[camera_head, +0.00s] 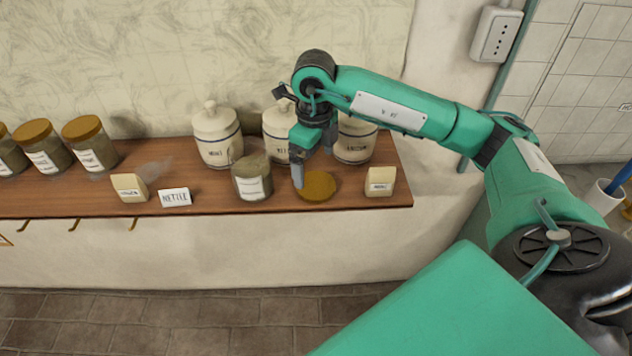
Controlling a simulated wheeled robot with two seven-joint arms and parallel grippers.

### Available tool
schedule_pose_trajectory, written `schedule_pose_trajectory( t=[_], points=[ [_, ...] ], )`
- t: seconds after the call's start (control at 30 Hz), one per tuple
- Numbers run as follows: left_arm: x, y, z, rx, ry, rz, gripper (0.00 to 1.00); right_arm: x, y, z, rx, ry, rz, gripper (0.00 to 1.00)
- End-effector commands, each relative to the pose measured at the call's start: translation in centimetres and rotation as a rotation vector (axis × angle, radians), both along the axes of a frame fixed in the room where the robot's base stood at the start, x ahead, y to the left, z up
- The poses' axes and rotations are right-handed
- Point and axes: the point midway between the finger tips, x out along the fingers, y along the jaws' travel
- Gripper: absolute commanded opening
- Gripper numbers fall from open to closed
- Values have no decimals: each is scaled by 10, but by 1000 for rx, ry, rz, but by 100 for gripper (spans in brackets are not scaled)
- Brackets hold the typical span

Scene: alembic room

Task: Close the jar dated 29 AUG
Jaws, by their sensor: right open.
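An open glass jar (252,187) with greyish-green contents and a white label stands near the shelf's front edge. The date on its label is too small to read. A round golden-brown lid (319,187) lies flat on the shelf just right of this jar. My right gripper (311,168) is open and points down, with one finger at the lid's left edge. I cannot tell whether that finger touches the lid. My left gripper is not in view.
Several lidded jars (90,145) stand at the left on the wooden shelf (226,202). White canisters (217,138) stand behind the open jar. A NETTLE card (174,198), a cream block (130,188) and another block (380,182) stand near the front edge.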

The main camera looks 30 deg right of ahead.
Motion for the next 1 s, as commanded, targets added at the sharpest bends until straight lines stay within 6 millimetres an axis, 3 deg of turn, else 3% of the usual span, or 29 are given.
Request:
schedule_pose_trajectory(
  t=[0.5,0.73,1.0],
  points=[
    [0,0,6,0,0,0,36,-2,-1,-10,0,2,0,100],
    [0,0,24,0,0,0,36,-10,-3,-35,-1,5,0,100],
    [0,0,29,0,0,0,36,-9,-3,-59,-1,0,1,100]
  ],
)
